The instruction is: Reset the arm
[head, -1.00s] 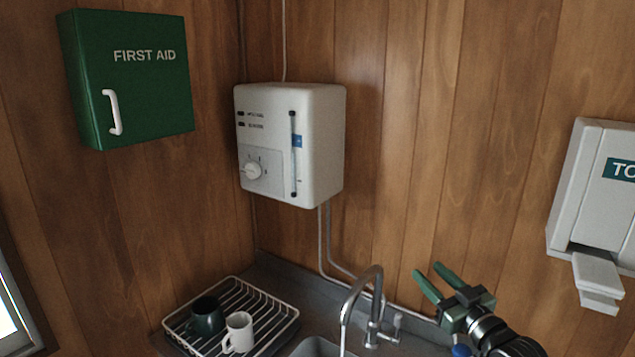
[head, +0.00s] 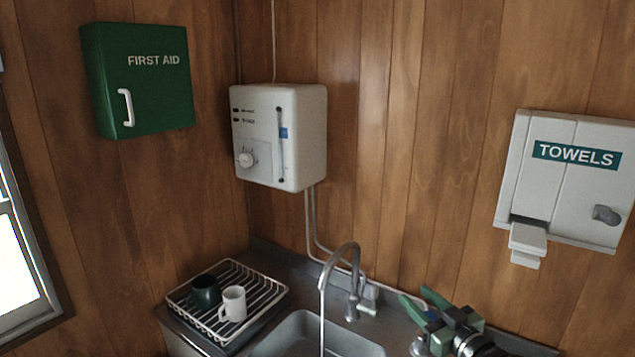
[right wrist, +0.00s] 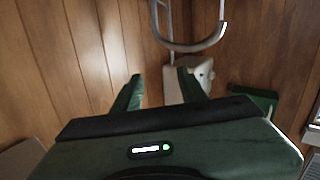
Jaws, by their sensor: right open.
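My right gripper (head: 413,294) is at the lower right of the head view, over the counter to the right of the tap. Its green fingers are apart with nothing between them. In the right wrist view the fingers (right wrist: 160,76) also stand apart and empty, with the tap's curved spout (right wrist: 190,46) beyond them. My left gripper is not in view.
The tap (head: 352,280) arches over the sink (head: 300,328); a thin pale stream seems to fall from it. A dish rack (head: 265,291) holds a dark mug (head: 205,291) and a white mug (head: 234,303). A water heater (head: 302,135), first aid box (head: 155,95) and towel dispenser (head: 540,185) hang on the walls.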

